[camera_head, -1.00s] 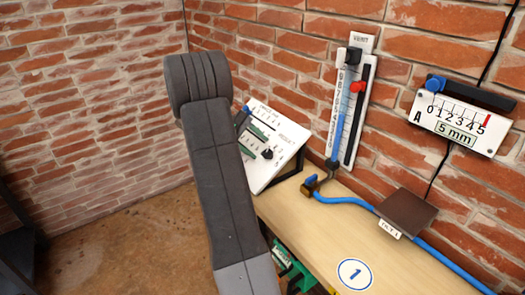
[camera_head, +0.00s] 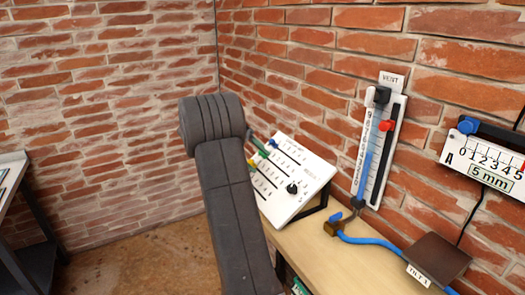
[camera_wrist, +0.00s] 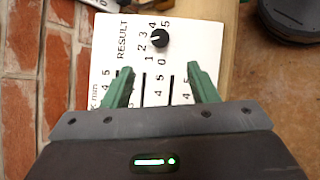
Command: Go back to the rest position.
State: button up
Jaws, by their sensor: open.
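My gripper (camera_wrist: 161,85) shows in the wrist view with its two green fingers apart and nothing between them. It is over a white panel (camera_wrist: 140,35) marked RESULT, with a black knob (camera_wrist: 159,38) beyond the fingertips. I cannot tell how far the fingers are from the panel. In the head view my dark arm stands in front of the table, and the same white panel (camera_head: 312,172) leans on a black stand behind it. A small green part of my gripper (camera_head: 261,147) shows at the panel's left edge; the rest is hidden behind my arm.
A wooden table (camera_head: 345,265) runs along the brick wall. On it are a blue hose (camera_head: 372,240) and a dark square plate (camera_head: 437,258). A VENT gauge (camera_head: 380,140) and a 5 mm scale (camera_head: 487,165) are on the wall. Another table (camera_head: 12,170) stands at left.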

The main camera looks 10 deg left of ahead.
aim_at(290, 187)
jog(key=x, duration=1.3)
jog(key=shift+s+d+f, duration=0.1)
jog(key=shift+d+f, duration=0.05)
jog(key=shift+d, duration=0.1)
